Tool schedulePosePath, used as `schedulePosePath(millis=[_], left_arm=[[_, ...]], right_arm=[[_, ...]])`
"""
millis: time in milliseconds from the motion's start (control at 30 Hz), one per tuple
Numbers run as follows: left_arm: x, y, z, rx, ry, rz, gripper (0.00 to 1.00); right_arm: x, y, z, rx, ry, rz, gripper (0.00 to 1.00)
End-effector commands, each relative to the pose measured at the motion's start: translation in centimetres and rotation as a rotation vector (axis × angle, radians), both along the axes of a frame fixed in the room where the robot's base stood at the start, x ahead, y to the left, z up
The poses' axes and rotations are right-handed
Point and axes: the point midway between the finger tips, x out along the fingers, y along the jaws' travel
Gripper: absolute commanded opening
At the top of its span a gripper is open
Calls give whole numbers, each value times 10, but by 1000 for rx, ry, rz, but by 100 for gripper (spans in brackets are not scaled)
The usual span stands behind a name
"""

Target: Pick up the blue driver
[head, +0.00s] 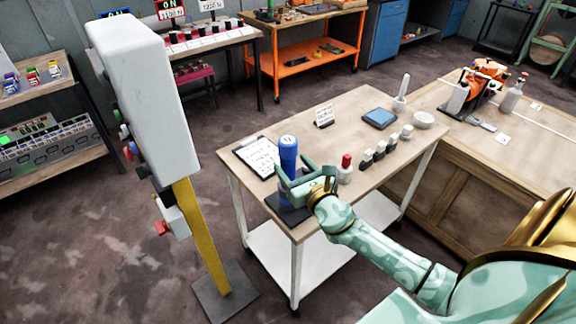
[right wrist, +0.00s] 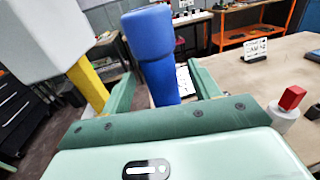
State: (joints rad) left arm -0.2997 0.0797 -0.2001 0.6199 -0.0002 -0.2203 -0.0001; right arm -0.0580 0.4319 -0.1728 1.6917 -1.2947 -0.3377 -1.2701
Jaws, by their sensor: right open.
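The blue driver (head: 288,152) stands upright near the left front corner of the small wooden-topped table (head: 350,112). Its lower end is hidden behind my right gripper, and a dark base (head: 290,212) shows below. My right gripper (head: 293,178) is open, with its two fingers on either side of the driver. In the right wrist view the blue driver (right wrist: 155,55) rises between the open fingers of the gripper (right wrist: 160,92). I cannot tell whether either finger touches it. My left gripper is not in view.
A red-topped white piece (head: 345,168) stands just right of the gripper, with several dark-and-white pieces (head: 380,150) beyond. A clipboard (head: 258,156) lies behind the driver. A white box on a yellow post (head: 205,235) stands left of the table. A wooden bench (head: 500,150) is at right.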

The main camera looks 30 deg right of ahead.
Motion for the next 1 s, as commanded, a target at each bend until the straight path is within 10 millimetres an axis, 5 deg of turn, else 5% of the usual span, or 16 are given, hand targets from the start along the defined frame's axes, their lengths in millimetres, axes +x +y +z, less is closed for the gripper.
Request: schedulePosePath(millis=[200, 433, 633, 1000], left_arm=[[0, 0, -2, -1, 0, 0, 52], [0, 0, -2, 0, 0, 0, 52], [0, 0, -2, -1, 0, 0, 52], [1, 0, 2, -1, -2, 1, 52]], right_arm=[[29, -1, 0, 1, -1, -1, 61], [31, -1, 0, 1, 0, 0, 61], [31, -1, 0, 1, 0, 0, 8], [31, -2, 6, 0, -5, -1, 8]])
